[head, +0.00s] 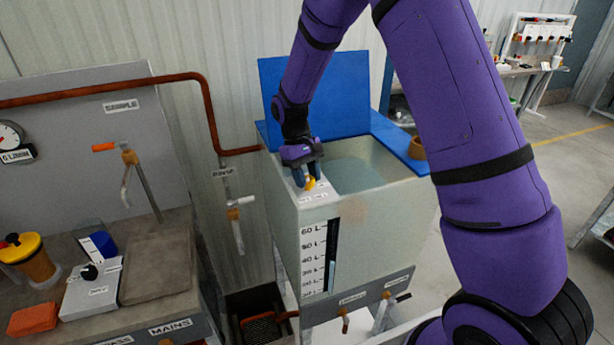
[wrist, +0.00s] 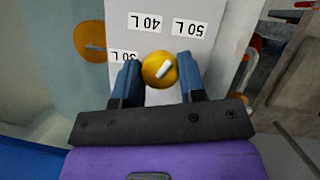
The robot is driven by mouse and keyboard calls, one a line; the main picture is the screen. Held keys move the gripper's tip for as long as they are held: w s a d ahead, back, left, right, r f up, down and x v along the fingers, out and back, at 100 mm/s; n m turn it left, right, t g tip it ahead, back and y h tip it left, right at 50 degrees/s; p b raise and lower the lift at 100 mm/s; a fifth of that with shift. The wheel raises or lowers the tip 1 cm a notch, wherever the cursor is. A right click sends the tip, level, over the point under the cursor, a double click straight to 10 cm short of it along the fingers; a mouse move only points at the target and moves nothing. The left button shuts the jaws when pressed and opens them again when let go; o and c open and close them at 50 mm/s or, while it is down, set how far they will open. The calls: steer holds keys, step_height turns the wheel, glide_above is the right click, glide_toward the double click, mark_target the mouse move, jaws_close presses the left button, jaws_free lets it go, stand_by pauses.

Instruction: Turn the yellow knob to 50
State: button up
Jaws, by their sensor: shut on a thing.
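The yellow knob (wrist: 160,69) sits on a white label plate (wrist: 203,60) on top of the tank, with a white pointer mark across its face. The mark slants up to the right, towards the 50 L label (wrist: 190,28) in the wrist view. The 40 L label (wrist: 145,21) and the 30 L label (wrist: 122,57) are beside it; all read upside down. My gripper (wrist: 157,78) has one finger on each side of the knob and is shut on it. In the head view the knob (head: 310,184) shows below my gripper (head: 304,177), partly hidden.
The tank (head: 400,215) has a litre scale (head: 312,258) on its front and a raised blue lid (head: 350,85). An orange disc (wrist: 90,42) shows left of the plate. A rinse tap (head: 235,215) and a workbench (head: 158,265) stand to the left.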

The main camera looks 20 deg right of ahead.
steer(key=shift+m, duration=0.3)
steer(key=o, duration=0.9)
steer(key=v, duration=1.1)
steer(key=shift+d, duration=0.15)
